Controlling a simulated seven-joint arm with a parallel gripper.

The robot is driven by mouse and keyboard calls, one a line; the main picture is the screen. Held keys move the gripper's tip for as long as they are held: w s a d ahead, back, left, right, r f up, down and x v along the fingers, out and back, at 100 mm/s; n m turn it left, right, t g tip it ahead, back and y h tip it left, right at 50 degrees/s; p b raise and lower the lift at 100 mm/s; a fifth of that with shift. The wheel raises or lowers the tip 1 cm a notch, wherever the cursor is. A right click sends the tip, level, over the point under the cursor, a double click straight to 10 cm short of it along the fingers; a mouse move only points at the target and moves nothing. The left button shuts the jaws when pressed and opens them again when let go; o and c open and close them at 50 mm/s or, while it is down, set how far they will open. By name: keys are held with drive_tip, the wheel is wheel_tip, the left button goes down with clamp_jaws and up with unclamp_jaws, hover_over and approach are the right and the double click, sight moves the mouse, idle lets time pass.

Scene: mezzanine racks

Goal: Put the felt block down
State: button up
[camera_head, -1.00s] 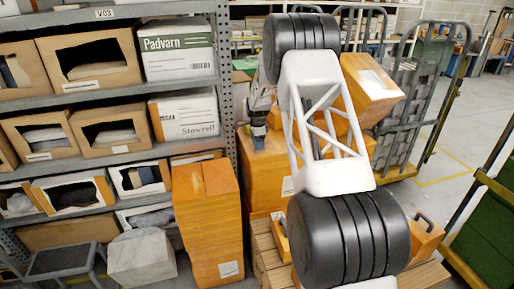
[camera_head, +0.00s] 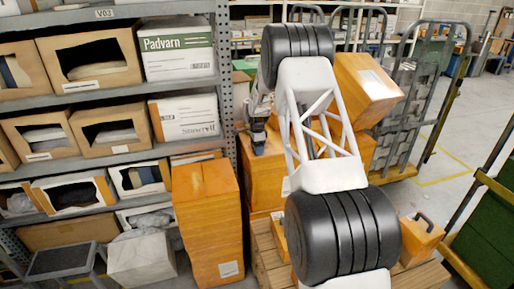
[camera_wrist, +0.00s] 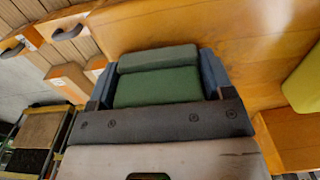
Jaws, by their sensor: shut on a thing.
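The felt block, a green block with a duller grey-green face (camera_wrist: 158,85), sits between the two blue-grey fingers of my gripper (camera_wrist: 158,80) in the wrist view. My gripper is shut on it. In the head view my gripper (camera_head: 258,143) points down close over the top of an orange box (camera_head: 262,175); the block cannot be made out there. The wrist view shows an orange wooden-looking surface (camera_wrist: 235,30) behind the block. I cannot tell whether the block touches it.
A tall orange carton (camera_head: 207,220) stands left of the box, beside a grey rack (camera_head: 228,100) of open cartons. A tilted orange box (camera_head: 366,90) stands behind my arm, near grey cage trolleys (camera_head: 415,100). A yellow-green object (camera_wrist: 303,85) shows at the wrist view's right edge.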

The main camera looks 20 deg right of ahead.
drive_tip(key=shift+f, duration=0.2)
drive_tip(key=o, duration=1)
drive_tip(key=shift+r, duration=0.15)
wheel_tip(320, 180, up, 12)
idle(0.4)
idle(0.5)
